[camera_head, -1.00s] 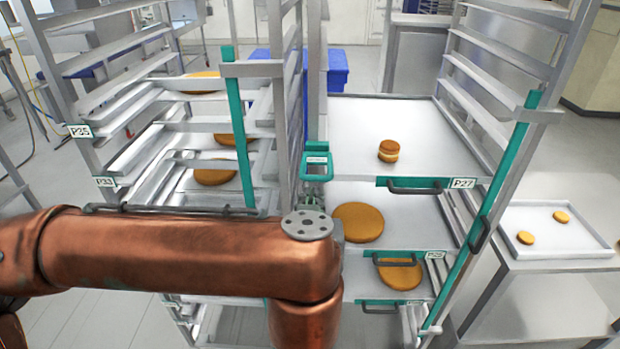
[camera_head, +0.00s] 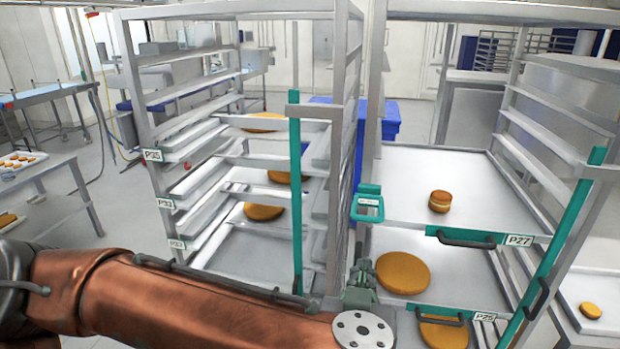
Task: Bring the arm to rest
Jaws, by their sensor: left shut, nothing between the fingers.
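My left arm, copper-coloured, comes in from the left along the bottom edge to a round grey flange. My left gripper (camera_head: 362,272), small and grey-green, shows just beyond the flange, shut and empty. It is below and apart from, in the picture, a teal latch (camera_head: 367,203) on the right rack (camera_head: 375,100). The flange and arm hide part of the gripper. My right gripper is not in view.
The right rack holds trays with a filled round (camera_head: 440,201) and a large golden round (camera_head: 403,271). The left rack (camera_head: 133,85) holds several trays with rounds. A tray (camera_head: 600,325) is at right, a table (camera_head: 50,180) at far left.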

